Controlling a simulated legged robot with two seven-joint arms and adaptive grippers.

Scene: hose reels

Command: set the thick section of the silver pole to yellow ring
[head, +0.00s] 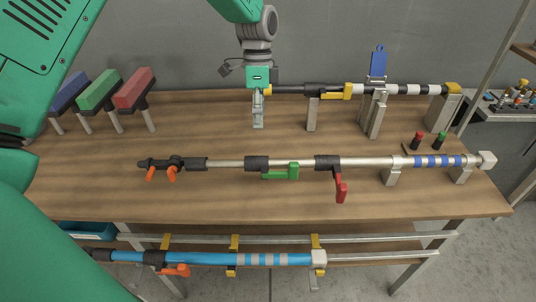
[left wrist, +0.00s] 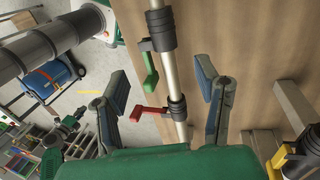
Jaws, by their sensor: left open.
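The silver pole (head: 220,163) lies left to right across the table, with black collars along it and a red lever (head: 341,190) and a green lever (head: 294,171). Blue bands (head: 437,161) mark its right part; I can make out no yellow ring on it. My left gripper (head: 258,122) points down beyond the pole in the head view, empty. In the left wrist view my left gripper (left wrist: 161,80) is open, its fingers apart on either side of the pole (left wrist: 170,75) in the picture, not visibly touching it. The right gripper is not in view.
Behind is a black-and-white pole (head: 410,89) with a yellow lever (head: 335,94) and a blue tag (head: 378,62). Blue, green and red handled blocks (head: 100,90) stand at the left. A blue pole (head: 210,258) hangs below the table (head: 90,190).

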